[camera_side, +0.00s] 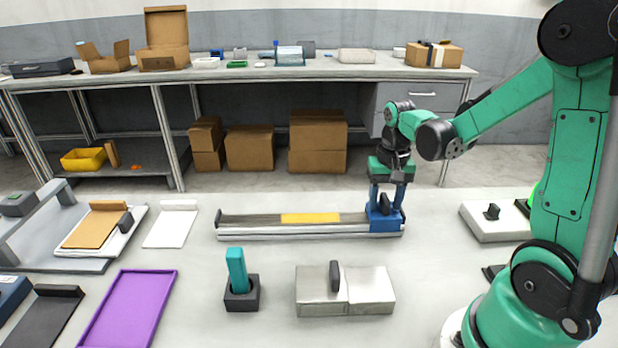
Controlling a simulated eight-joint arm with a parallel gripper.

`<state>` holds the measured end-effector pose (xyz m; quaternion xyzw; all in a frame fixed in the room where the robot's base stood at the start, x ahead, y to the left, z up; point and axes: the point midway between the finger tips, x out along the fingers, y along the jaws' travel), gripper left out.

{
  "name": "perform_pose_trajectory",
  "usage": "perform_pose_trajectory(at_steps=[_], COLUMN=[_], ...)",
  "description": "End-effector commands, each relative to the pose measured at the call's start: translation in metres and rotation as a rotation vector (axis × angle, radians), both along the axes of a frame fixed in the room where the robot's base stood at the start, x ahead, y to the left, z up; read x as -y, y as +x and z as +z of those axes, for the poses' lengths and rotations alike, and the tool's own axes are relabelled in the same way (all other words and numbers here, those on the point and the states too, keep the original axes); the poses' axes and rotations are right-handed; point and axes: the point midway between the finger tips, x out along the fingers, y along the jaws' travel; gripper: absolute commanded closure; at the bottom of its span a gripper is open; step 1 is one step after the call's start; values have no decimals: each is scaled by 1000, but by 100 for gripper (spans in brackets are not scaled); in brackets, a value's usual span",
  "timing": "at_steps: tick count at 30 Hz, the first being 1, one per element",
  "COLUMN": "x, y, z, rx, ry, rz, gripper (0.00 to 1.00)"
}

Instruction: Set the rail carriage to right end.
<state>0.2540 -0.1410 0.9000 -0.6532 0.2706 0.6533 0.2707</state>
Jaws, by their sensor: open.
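The rail (257,227) is a long grey track with a yellow section (311,218) in its middle, lying left to right on the table. The blue carriage (383,222) sits at the right end of the rail, with a dark knob on top. My gripper (389,196) points down over the carriage. Its fingers are open, one to each side of the dark knob, and I cannot tell whether they touch it.
In front stand a teal stick in a dark holder (241,292) and a metal box with a dark handle (345,292). A purple tray (130,309) lies at left front. A white box with a knob (494,220) lies right of the rail.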

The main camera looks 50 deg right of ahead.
Motion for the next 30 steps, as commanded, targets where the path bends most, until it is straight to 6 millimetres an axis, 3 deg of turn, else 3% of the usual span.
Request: perform_pose_trajectory(at_steps=[3,9,30], x=[0,0,0], y=[0,0,0], z=[0,0,1], rx=[0,0,0], ry=[0,0,0], rz=[0,0,0], gripper=[51,100,100])
